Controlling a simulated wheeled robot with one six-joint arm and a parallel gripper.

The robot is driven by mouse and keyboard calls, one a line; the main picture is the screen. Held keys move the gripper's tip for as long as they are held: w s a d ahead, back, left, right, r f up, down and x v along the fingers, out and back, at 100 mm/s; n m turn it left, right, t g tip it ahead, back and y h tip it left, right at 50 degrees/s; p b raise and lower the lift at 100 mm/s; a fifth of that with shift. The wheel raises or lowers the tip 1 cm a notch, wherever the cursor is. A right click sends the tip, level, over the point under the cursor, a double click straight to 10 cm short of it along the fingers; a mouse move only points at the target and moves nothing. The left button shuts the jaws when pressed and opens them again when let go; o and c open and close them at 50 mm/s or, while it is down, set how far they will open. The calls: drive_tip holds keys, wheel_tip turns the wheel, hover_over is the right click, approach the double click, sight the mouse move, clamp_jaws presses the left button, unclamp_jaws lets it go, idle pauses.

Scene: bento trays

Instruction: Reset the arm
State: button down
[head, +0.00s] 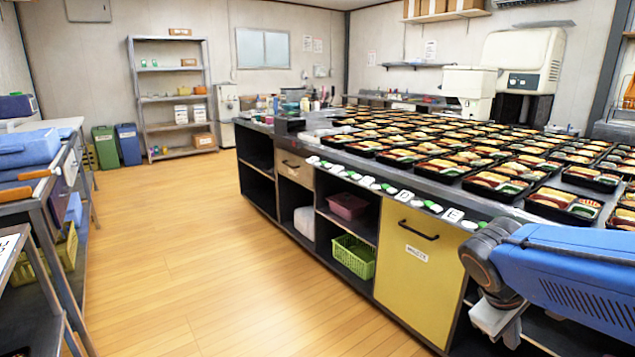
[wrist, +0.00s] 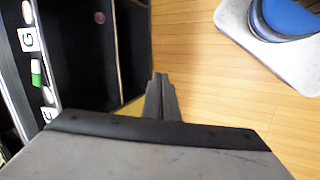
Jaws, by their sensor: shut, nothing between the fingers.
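My gripper (wrist: 160,82) shows in the wrist view with its two dark fingers together and nothing between them. It points out over the floor, beside the counter's open shelf side. In the head view my blue arm is at the lower right, in front of the counter's near end. The gripper's fingers cannot be made out in that view.
A long counter (head: 403,188) carries many filled bento trays (head: 567,203). Its front has open shelves, a green basket (head: 353,256) and a yellow door (head: 416,270). Wooden floor (head: 200,240) lies clear to the left, up to a cart with blue bins (head: 27,148).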

drive_tip(key=s+a+r+m+t+y, duration=0.1)
drive_tip(key=s+a+m+t+y, duration=0.2)
drive_tip(key=s+a+m+y, duration=0.2)
drive_tip(key=shift+s+a, duration=1)
drive_tip(key=shift+a, duration=1.3)
drive_tip(key=shift+d+r, duration=0.1)
drive_tip(key=shift+d, duration=0.05)
